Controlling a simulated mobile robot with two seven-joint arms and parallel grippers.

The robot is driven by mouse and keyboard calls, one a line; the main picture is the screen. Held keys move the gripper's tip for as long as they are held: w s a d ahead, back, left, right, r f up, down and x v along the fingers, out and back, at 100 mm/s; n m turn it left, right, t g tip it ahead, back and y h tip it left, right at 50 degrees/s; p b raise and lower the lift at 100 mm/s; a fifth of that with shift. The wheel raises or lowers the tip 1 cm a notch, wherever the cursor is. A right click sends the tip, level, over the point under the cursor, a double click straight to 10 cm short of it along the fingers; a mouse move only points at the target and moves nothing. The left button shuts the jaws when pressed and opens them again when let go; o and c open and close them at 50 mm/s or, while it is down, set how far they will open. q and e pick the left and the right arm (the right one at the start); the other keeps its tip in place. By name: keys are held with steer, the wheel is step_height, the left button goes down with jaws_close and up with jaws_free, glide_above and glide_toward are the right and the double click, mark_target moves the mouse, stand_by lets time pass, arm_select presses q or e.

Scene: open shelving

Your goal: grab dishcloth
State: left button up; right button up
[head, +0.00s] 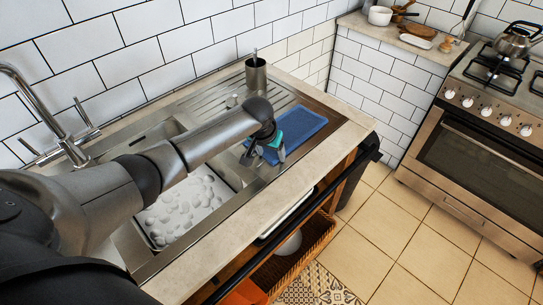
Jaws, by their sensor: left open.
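A flat blue rectangle (302,128), which looks like the dishcloth, lies on the ribbed metal drainboard at the right end of the sink. My left arm reaches in from the left across the sink. My left gripper (264,157) is open, with its fingers pointing down at the near left side of the blue cloth. The gripper covers the cloth's left corner. I cannot tell whether the fingers touch the cloth. A small teal patch shows at the gripper; I cannot tell what it is. My right gripper is not in view.
The sink basin (190,205) holds white foam, and a tap (40,105) rises at the left. A dark rail (300,205) runs along the counter front above an open shelf with a basket (300,255). A stove (480,130) stands at the right.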

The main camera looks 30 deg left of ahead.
arm_select(q)
steer(key=c, duration=1)
steer(key=shift+r, duration=0.1)
jaws_close()
step_height(320, 180, up, 12)
steer(key=p, duration=1.3)
steer(key=shift+p, duration=0.3)
step_height(320, 180, up, 18)
steer(key=p, duration=0.5)
steer(key=shift+p, duration=0.3)
